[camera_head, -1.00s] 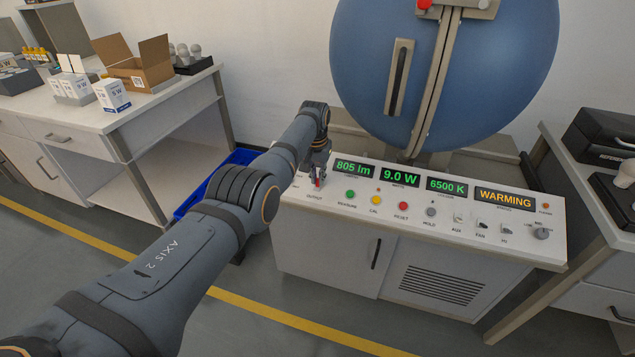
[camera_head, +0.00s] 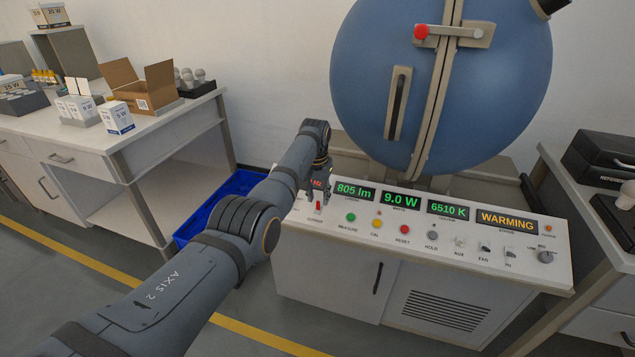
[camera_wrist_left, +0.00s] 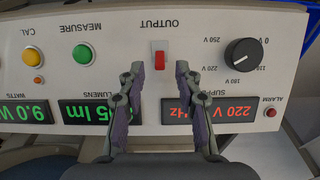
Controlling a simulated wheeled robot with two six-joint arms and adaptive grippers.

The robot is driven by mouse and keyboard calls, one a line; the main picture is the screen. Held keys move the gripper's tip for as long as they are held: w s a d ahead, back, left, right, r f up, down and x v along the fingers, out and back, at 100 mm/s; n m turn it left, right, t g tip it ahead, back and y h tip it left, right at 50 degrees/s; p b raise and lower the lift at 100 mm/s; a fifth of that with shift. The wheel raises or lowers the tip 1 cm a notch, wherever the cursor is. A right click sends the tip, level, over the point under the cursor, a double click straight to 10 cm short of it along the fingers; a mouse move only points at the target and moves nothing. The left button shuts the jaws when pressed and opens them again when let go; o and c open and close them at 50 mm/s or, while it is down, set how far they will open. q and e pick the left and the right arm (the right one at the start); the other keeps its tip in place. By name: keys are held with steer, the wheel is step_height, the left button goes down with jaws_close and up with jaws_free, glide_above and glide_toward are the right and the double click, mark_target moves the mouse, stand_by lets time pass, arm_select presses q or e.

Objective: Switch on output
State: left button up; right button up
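The red OUTPUT switch (camera_head: 318,206) sits at the left part of the sloped control panel (camera_head: 376,222). My left gripper (camera_head: 318,188) is above and behind the switch in the head view. In the wrist view its two fingers (camera_wrist_left: 160,78) are apart with nothing between them, and the switch shows just beyond the gap. I cannot tell the rocker's position for certain. My right gripper is not in view.
Green (camera_head: 351,217), yellow (camera_head: 378,224) and red (camera_head: 405,230) buttons line the panel. The status display (camera_head: 507,221) reads WARMING. A blue sphere (camera_head: 420,90) stands behind.

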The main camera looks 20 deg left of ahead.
arm_select(q)
step_height(320, 180, up, 10)
steer(key=s, duration=0.1)
steer(key=shift+s, duration=0.15)
